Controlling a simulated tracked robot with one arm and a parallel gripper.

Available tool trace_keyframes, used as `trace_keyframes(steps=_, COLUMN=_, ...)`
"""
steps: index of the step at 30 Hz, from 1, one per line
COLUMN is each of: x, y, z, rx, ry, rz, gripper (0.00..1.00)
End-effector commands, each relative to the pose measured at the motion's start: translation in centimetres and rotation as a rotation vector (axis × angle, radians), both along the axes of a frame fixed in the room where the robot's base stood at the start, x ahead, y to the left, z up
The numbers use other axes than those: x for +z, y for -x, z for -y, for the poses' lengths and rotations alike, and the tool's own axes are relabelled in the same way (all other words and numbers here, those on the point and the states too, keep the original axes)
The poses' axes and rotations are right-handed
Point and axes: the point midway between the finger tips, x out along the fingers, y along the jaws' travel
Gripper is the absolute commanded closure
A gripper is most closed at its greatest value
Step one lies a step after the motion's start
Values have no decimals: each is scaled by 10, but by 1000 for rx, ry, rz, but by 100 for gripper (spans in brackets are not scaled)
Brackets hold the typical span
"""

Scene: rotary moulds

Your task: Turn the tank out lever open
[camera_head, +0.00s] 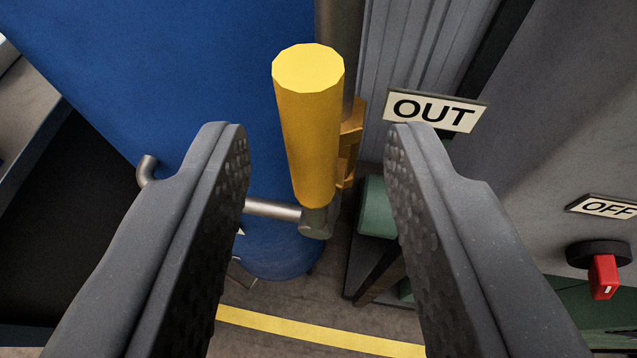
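A yellow lever handle (309,130) stands near the middle of the view, its many-sided end facing me. It meets a grey metal pipe fitting (316,222) at its lower end. A white sign reading OUT (435,110) is to the right of the handle. My gripper (318,150) is open, with one dark finger on each side of the handle. Gaps show between the handle and both fingers, so neither appears to touch it. The fingers hide parts of the scene at lower left and lower right.
A large blue tank (170,70) fills the upper left. A grey pipe (272,209) runs from it to the fitting. A red switch (604,277) sits below an OFF sign (607,207) on the right. A yellow floor line (320,333) crosses below.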

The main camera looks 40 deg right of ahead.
Motion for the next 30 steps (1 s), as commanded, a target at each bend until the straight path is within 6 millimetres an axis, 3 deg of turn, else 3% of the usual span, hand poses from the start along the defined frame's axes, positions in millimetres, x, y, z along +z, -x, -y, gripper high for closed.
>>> trace_keyframes(steps=18, x=34, y=64, z=-49, rx=0, ry=0, rz=1, gripper=65)
trace_keyframes(steps=30, x=40, y=79, z=-61, rx=0, ry=-2, rz=-1, gripper=65)
